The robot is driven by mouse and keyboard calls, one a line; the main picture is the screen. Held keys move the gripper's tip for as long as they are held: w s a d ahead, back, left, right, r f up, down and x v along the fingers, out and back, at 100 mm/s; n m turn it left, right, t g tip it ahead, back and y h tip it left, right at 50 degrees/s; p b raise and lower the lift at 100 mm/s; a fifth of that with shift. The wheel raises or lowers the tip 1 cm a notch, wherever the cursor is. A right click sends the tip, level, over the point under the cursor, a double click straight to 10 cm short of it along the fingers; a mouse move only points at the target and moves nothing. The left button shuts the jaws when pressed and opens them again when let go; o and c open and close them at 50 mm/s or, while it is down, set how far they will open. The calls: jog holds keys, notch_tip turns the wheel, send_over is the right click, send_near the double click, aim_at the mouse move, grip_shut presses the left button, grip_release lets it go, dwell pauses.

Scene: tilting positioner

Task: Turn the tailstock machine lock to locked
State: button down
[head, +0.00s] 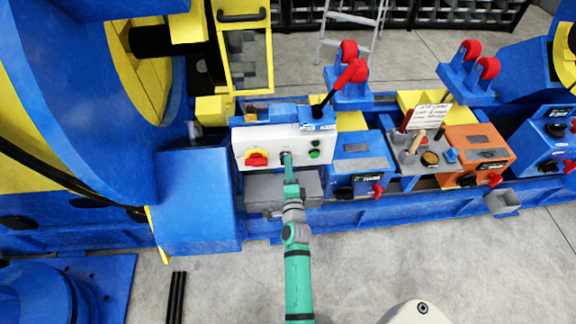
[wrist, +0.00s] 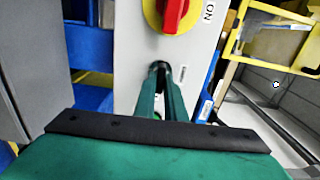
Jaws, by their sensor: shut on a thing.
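A white control box (head: 242,140) stands on the blue machine bed; its front panel also fills the middle of the wrist view (wrist: 135,30). My gripper (head: 287,156) reaches the panel between a red-and-yellow rotary switch (head: 256,159) on the left and green buttons (head: 315,149) on the right. In the wrist view my gripper (wrist: 160,70) has its green fingers close together on a small dark switch at the panel. The fingers mostly hide this switch, so its turned position cannot be read. The red-and-yellow switch (wrist: 172,12) shows beside an "ON" label.
A red-handled lever (head: 345,85) rises behind the box. A grey block (head: 262,187) sits below it. Blue and orange control boxes (head: 480,145) stand to the right. A large blue housing (head: 195,200) stands close on the left. The grey floor in front is mostly clear.

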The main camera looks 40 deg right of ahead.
jog(key=shift+f+m, duration=0.1)
jog(key=shift+m, duration=0.2)
jog(key=c, duration=1.8)
grip_release()
jog(key=shift+s, duration=0.1)
jog(key=v, duration=1)
jog(key=shift+s+a, duration=0.15)
jog(key=shift+s, duration=0.15)
